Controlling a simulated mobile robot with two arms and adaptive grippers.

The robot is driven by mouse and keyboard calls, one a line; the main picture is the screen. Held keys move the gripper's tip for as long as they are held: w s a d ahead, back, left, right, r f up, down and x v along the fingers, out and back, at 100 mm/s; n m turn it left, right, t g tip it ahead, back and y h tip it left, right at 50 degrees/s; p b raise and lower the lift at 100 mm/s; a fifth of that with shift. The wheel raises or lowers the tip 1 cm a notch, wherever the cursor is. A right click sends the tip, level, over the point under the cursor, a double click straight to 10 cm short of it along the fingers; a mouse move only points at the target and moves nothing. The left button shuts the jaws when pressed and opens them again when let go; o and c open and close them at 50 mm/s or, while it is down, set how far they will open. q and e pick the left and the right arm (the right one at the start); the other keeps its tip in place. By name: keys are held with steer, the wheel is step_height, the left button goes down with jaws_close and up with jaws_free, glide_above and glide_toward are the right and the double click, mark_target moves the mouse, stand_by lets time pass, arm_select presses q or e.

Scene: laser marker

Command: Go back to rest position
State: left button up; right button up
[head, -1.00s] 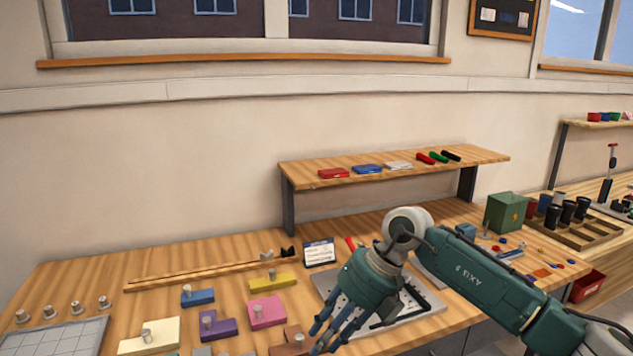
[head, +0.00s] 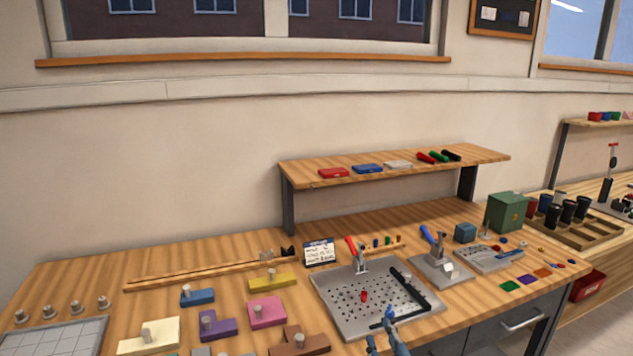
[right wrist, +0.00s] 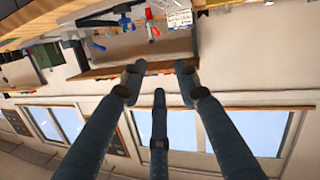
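My right gripper (head: 383,332) shows only by its fingertips at the bottom edge of the head view, in front of the perforated metal plate (head: 335,313). In the right wrist view my right gripper's fingers (right wrist: 158,85) are spread wide apart with nothing between them. My left gripper is in neither view.
The workbench (head: 90,265) holds coloured blocks with metal knobs, such as the pink block (head: 267,313). A toggle clamp (head: 440,268) and a green box (head: 506,212) stand to the right. A raised shelf (head: 440,170) spans the back. Bare wood lies back left.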

steer(key=s+d+f+m+g+h, duration=0.1)
steer(key=s+d+f+g, duration=0.2)
steer(key=s+f, duration=0.35)
steer(key=s+d+f+m+g+h, duration=0.1)
steer(key=s+d+f+g, duration=0.2)
steer(key=s+f, duration=0.35)
steer(key=s+f+g, duration=0.3)
steer(key=s+f, duration=0.1)
steer(key=s, duration=0.4)
steer(key=s+f+g, duration=0.4)
steer(key=s, duration=0.5)
step_height(320, 180, down, 28)
steer(key=s+g, duration=0.1)
steer(key=s, duration=0.2)
steer(key=s+d+f+g, duration=0.1)
steer(key=s+d+f, duration=0.3)
steer(key=s+f, duration=1)
steer(key=shift+s+f+y, duration=0.3)
steer(key=shift+s+f, duration=0.05)
steer(key=shift+s, duration=0.7)
